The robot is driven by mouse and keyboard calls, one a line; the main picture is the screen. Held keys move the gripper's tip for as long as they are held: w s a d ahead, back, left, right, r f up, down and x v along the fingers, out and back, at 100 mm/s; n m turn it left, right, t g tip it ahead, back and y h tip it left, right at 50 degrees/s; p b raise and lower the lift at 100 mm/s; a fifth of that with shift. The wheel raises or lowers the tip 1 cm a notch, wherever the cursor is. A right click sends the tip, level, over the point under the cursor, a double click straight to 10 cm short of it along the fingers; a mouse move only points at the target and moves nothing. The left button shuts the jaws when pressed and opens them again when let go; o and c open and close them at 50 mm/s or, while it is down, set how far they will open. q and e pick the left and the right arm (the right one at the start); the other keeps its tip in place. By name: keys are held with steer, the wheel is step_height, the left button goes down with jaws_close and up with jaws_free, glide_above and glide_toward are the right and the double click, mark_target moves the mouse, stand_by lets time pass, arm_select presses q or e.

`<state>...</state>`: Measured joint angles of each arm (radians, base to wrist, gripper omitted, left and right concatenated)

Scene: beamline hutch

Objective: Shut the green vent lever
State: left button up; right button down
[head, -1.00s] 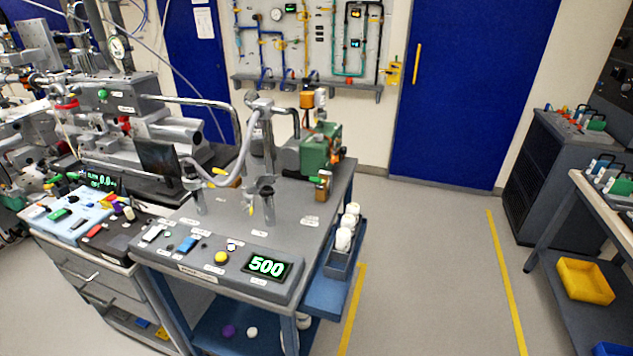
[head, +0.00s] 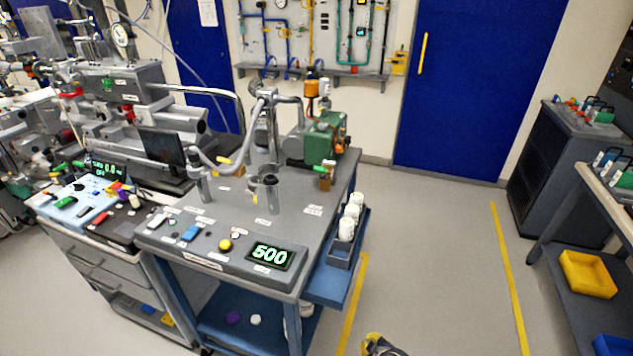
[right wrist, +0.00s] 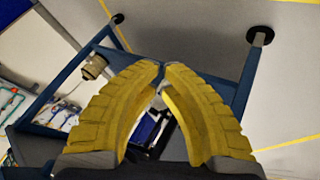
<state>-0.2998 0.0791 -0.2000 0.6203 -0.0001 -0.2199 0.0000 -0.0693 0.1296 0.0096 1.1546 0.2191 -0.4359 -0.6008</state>
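A small green handle (head: 327,162), which looks like the vent lever, sits on top of a brass valve (head: 326,180) at the right rear of the grey cart top. It is too small to tell its exact angle. The valve stands just in front of the green pump (head: 324,138). My right gripper (head: 372,342) shows at the bottom edge of the head view, over the floor and well short of the valve. In the right wrist view its yellow fingers (right wrist: 161,66) meet almost tip to tip, with nothing seen between them. My left gripper is out of view.
The cart (head: 287,222) carries a 500 display (head: 270,256), bent grey pipework and yellow-tipped levers. A blue side tray (head: 338,261) with white bottles juts from its right side. A blue frame (right wrist: 214,85) shows beyond my fingers. The floor right of the cart is clear.

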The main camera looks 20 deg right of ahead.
steer(key=w+d+r+n+t, duration=0.1)
steer(key=w+d+r+t, duration=0.15)
steer(key=w+r, duration=0.7)
steer(key=w+d+r+n+t, duration=0.1)
steer(key=w+d+r+t, duration=0.15)
steer(key=w+r, duration=0.65)
steer(key=w+d+r+n+t+h, duration=0.1)
steer(key=d+r+n+t, duration=0.15)
steer(key=r, duration=1.25)
steer(key=w+d+r+n+t+h, duration=0.1)
steer(key=w+d+r+n, duration=0.15)
steer(key=r, duration=1.35)
steer(key=a+n+t+y, duration=0.1)
steer(key=a+n+y, duration=0.1)
steer(key=a, duration=0.5)
steer(key=a+f+n+t+y, duration=0.1)
steer(key=a+n+y, duration=0.1)
steer(key=a, duration=0.4)
steer(key=a+n+t+y, duration=0.1)
steer(key=a+n+y, duration=0.1)
steer(key=a, duration=0.5)
steer(key=shift+s+a+f+n, duration=0.15)
steer(key=shift+s+a+n, duration=0.15)
steer(key=shift+n, duration=0.3)
